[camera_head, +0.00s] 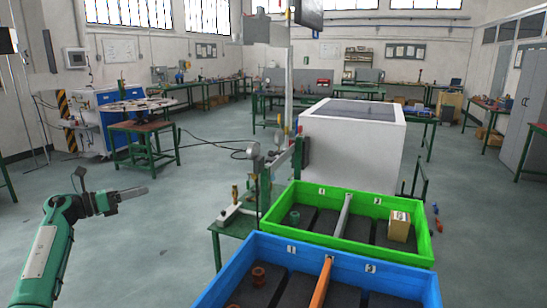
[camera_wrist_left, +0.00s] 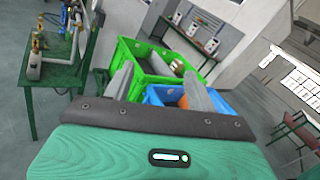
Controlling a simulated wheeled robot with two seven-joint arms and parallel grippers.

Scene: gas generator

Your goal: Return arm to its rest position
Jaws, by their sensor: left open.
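My left arm (camera_head: 45,255) comes in from the left edge of the head view, green with dark joints. Its gripper (camera_head: 133,192) is over open grey floor, left of the crates and apart from everything. In the left wrist view the two grey fingers of this gripper (camera_wrist_left: 160,82) stand apart with nothing held between them; the crates show beyond. My right arm and gripper are not in view.
A green crate (camera_head: 374,253) holds a cardboard box (camera_head: 399,228) and a green part (camera_head: 295,217). A blue crate (camera_head: 340,267) in front holds reddish parts (camera_head: 259,276). A green bench (camera_head: 237,225) with a fixture stands left of them. Floor around the left gripper is clear.

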